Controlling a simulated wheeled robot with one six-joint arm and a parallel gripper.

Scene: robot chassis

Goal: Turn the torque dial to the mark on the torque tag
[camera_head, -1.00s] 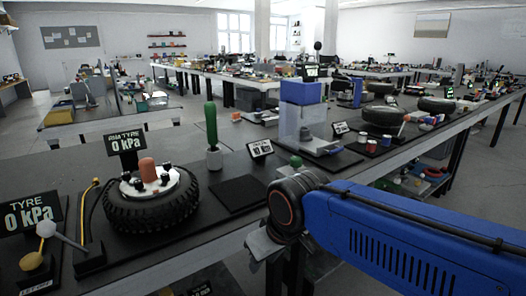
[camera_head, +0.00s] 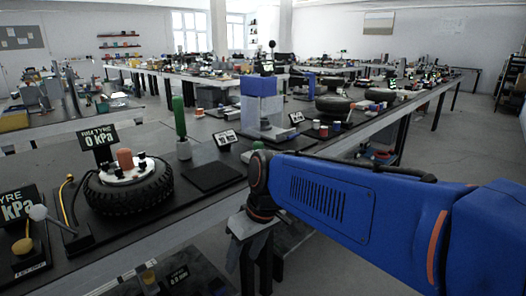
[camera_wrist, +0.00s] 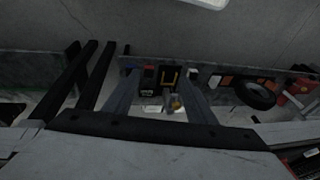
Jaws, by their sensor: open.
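My gripper shows in the wrist view (camera_wrist: 160,88) as two grey fingers spread apart, with nothing held between them. In the head view, the blue arm reaches over the bench's front edge, and its grey end hangs beside that edge. A small dark tag (camera_head: 179,276) with light lettering, perhaps the torque tag, is low at the bottom of the head view; its text is too small to read surely. A yellowish part (camera_head: 149,277) is beside it. I cannot make out a dial for certain. Between and beyond the fingers, the wrist view shows small dark, yellow and white items.
The wrist view shows another tyre (camera_wrist: 257,95) at right. Floor is open at far right.

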